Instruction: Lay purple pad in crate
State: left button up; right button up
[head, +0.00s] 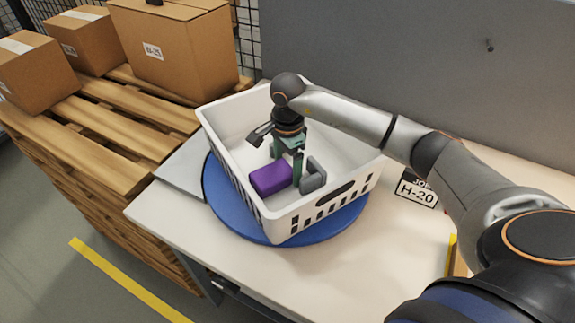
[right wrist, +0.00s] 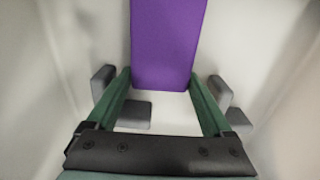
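The purple pad (head: 271,178) is inside the white crate (head: 325,205), near its front left wall, and appears to lie on the crate floor. My right gripper (head: 294,166) reaches down into the crate beside the pad. In the right wrist view its two green fingers (right wrist: 163,100) stand wide apart with grey tips and nothing between them. The purple pad (right wrist: 168,45) shows just beyond the fingertips there, apart from them. My left gripper is not in view.
The crate sits on a round blue turntable (head: 232,212) on a pale table (head: 170,213). An H-20 label (head: 416,193) lies right of the crate. Cardboard boxes (head: 180,50) stand on a wooden pallet (head: 100,125) at the left. A grey panel rises behind the table.

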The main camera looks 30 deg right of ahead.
jog(key=shift+o, duration=0.3)
jog(key=shift+r, duration=0.15)
jog(key=shift+r, duration=0.25)
notch_tip(320, 180, up, 12)
jog(key=b, duration=0.1)
jog(key=shift+f, duration=0.15)
